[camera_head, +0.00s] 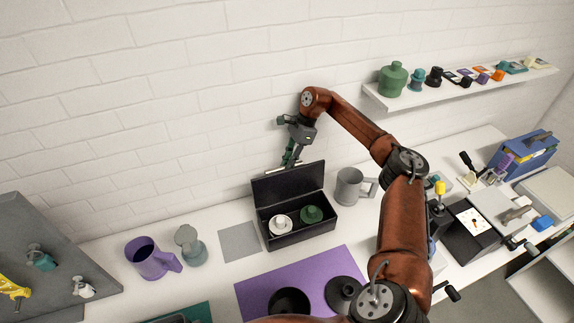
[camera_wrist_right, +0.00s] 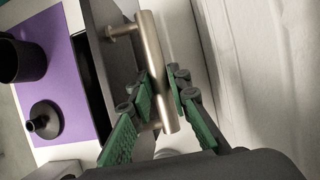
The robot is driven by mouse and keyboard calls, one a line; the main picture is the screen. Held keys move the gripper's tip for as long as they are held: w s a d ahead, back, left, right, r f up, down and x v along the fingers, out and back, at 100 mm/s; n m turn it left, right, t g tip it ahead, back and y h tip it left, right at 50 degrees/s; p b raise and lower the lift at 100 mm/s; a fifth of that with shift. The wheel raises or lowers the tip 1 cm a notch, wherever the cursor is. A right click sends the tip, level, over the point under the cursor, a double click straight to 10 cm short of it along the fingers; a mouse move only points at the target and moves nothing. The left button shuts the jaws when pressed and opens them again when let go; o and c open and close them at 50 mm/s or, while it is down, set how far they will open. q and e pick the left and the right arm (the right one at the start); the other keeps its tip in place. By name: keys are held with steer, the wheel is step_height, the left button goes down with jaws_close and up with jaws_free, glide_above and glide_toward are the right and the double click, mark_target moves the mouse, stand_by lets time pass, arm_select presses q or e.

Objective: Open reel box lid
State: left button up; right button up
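The black reel box (camera_head: 297,236) stands on the white table against the wall. Its lid (camera_head: 288,185) is raised, standing about upright at the back of the box. A white reel (camera_head: 281,223) and a green reel (camera_head: 312,214) lie inside. My right gripper (camera_head: 290,158) is at the lid's top edge, reaching down from above. In the right wrist view its green fingers (camera_wrist_right: 161,85) lie on both sides of the lid's metal bar handle (camera_wrist_right: 153,50), close against it. My left gripper is not in view.
A grey mug (camera_head: 349,187) stands just right of the box. A purple mat (camera_head: 262,291) with dark round parts lies in front. A grey square (camera_head: 239,241), a purple mug (camera_head: 150,258) and a wall shelf (camera_head: 450,88) are nearby.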

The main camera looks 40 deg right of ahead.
steer(key=o, duration=0.4)
steer(key=shift+c, duration=0.2)
steer(key=shift+r, duration=0.15)
steer(key=v, duration=1.2)
steer(key=shift+w+a, duration=0.1)
steer(key=shift+a, duration=0.05)
